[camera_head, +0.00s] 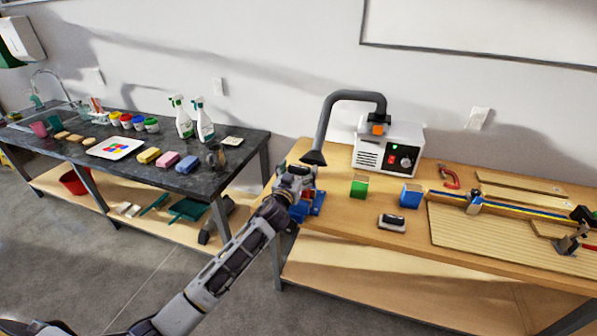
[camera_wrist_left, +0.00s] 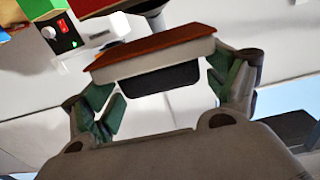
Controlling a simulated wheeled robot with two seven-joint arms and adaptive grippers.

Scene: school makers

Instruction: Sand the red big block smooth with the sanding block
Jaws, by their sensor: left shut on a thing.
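My left gripper (camera_head: 296,180) is at the left end of the wooden bench, above the blue vise (camera_head: 314,198). In the left wrist view its fingers are shut on the sanding block (camera_wrist_left: 155,55), which has a red-brown face, a pale body and a dark grip. The red-brown face points away from the gripper. A dark red thing, probably the red big block (camera_wrist_left: 92,6), shows at the top edge of the left wrist view, cut off. My right gripper is out of view.
A green block (camera_head: 359,186), a blue block (camera_head: 410,194) and a black-and-white block (camera_head: 392,223) stand to the right. A dark table (camera_head: 215,173) is at left.

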